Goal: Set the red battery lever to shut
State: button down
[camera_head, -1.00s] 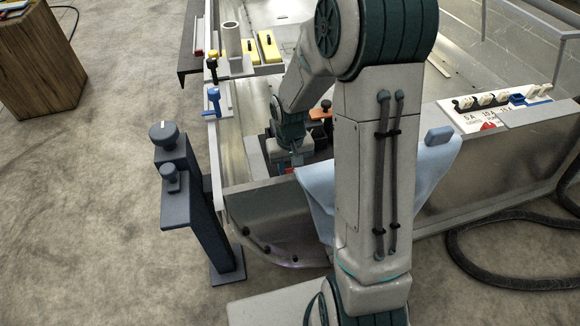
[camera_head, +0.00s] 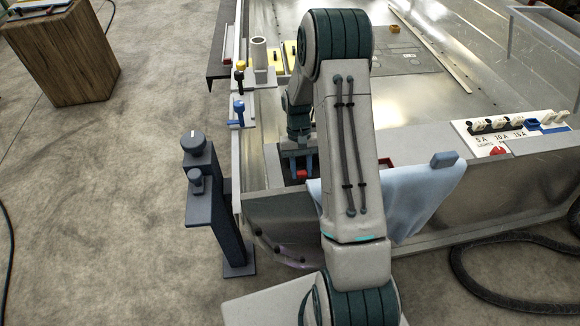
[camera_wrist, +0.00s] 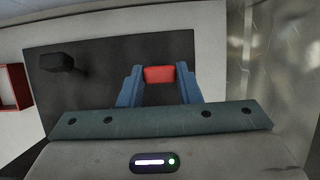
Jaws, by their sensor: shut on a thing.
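The red battery lever's grip (camera_wrist: 159,74) sits between the two blue fingers of my gripper (camera_wrist: 160,82) in the wrist view. The fingers are shut on its sides. Behind it is a dark panel (camera_wrist: 110,75). In the head view my gripper (camera_head: 301,164) points down at the front end of the hull, with the red lever (camera_head: 302,174) low between its fingers. The lever's base and pivot are hidden, so I cannot tell its exact setting.
A black knob (camera_wrist: 55,62) stands left on the panel, near a red-edged box (camera_wrist: 12,88). Blue cloth (camera_head: 425,195) hangs over the hull edge beside my arm. A dark post with knobs (camera_head: 215,200) stands left. A switch panel (camera_head: 515,132) is right.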

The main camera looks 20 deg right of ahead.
jog(key=shift+w+d+f, duration=0.1)
jog(key=shift+w+d, duration=0.05)
jog(key=shift+w, duration=0.9)
jog(key=c, duration=1)
grip_release()
jog(key=shift+c, duration=0.2)
jog(key=a+p+v, duration=0.1)
jog(key=p+v, duration=0.2)
jog(key=v, duration=1)
jog(key=shift+d+r, duration=0.45)
